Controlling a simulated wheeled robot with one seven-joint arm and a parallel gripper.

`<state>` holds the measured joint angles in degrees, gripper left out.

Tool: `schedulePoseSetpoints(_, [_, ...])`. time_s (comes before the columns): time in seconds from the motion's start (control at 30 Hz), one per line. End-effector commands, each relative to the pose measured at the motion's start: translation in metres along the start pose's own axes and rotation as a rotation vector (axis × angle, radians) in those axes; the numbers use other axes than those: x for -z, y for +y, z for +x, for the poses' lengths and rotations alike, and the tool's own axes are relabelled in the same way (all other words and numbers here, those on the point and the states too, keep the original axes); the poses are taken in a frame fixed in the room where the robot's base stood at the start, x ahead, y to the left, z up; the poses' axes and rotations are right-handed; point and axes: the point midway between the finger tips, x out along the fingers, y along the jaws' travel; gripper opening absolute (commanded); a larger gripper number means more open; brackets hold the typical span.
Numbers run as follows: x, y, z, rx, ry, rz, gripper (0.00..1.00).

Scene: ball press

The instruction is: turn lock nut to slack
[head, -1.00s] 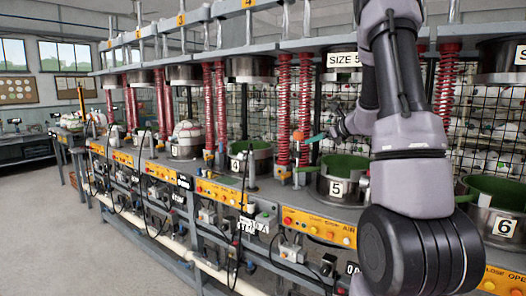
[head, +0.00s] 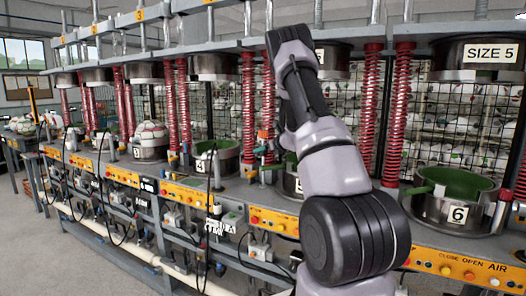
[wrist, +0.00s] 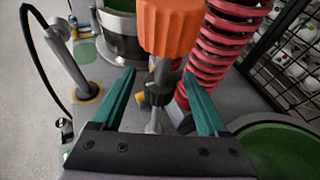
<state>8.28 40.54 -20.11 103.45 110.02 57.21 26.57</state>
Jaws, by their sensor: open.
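The wrist view shows an orange knob (wrist: 170,25) at the top of an upright metal stem. A dark nut (wrist: 158,96), which looks like the lock nut, sits on the stem below the knob. My gripper (wrist: 160,74) is open, with one teal finger on each side of the stem in the picture. Gaps show between both fingers and the nut, and I cannot tell how far beyond the fingertips it lies. In the head view the orange knob (head: 263,134) is small, left of my arm. The nut is too small to make out there.
A red spring column (wrist: 220,45) stands close to the right finger. A green-lined pot (wrist: 275,145) is at lower right, and a grey post (wrist: 68,60) with a black hose is at left. A wire mesh (head: 345,105) backs the bench. Open floor (head: 70,255) lies at the front left.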

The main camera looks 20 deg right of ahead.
Motion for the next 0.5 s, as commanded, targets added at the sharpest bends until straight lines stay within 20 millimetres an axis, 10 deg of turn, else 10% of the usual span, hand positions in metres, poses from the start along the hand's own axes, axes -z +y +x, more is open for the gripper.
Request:
schedulePoseSetpoints(0.37, [-0.0002, -0.0001, 0.0072, 0.000, -0.001, 0.001, 0.76])
schedulePoseSetpoints(0.5, [-0.0002, -0.0001, 0.0070, 0.000, -0.001, 0.001, 0.27])
